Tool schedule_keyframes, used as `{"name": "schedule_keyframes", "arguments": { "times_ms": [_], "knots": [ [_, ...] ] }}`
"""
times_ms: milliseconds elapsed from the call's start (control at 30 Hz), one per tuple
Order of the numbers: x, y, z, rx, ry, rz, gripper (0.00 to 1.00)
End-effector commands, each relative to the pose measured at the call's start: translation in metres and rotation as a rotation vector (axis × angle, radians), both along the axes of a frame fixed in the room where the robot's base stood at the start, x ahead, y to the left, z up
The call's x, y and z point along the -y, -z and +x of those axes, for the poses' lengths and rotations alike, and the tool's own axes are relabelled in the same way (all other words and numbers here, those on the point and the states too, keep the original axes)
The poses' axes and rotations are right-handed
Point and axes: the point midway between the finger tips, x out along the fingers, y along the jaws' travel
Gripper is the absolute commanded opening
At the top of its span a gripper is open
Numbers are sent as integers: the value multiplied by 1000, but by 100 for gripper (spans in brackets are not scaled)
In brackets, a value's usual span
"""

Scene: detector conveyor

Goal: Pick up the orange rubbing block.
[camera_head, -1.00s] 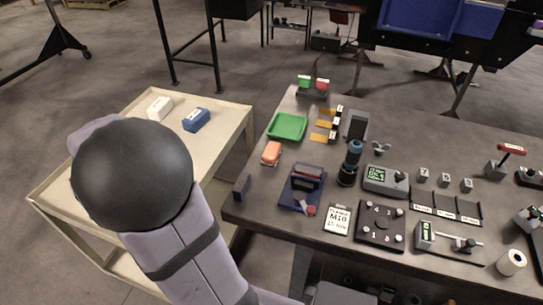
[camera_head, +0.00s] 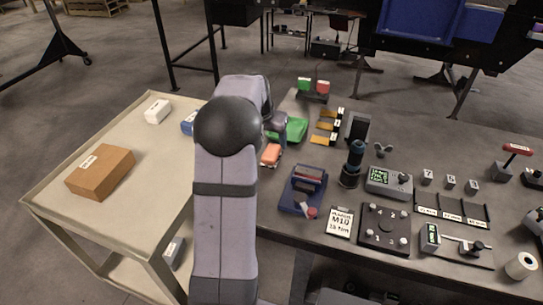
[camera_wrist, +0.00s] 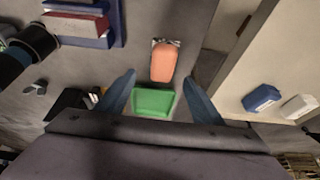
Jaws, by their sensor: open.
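The orange rubbing block (camera_head: 271,154) lies on the dark table near its left edge, just in front of the green tray (camera_head: 297,130). In the wrist view the orange block (camera_wrist: 164,62) is ahead of my gripper (camera_wrist: 162,88), roughly centred between the two blue fingers. The fingers are wide apart with nothing between them touching. The green tray (camera_wrist: 153,102) also shows below the block in the wrist view. In the head view my gripper is mostly hidden behind my arm, close to the tray and block.
A cart at left carries a cardboard box (camera_head: 100,172), a white block (camera_head: 157,111) and a blue block (camera_head: 188,123). Right of the orange block stand a blue holder (camera_head: 303,190), a dark cylinder (camera_head: 352,165) and orange-tagged pieces (camera_head: 324,139).

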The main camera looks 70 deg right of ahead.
Motion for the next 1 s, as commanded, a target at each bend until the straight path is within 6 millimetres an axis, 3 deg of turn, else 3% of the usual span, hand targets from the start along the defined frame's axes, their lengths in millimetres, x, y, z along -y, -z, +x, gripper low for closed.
{"name": "schedule_keyframes", "arguments": {
  "times_ms": [533,1000],
  "knots": [
    [9,24,2,-1,-3,5,61],
    [26,64,5,0,-3,2,61]
  ]
}}
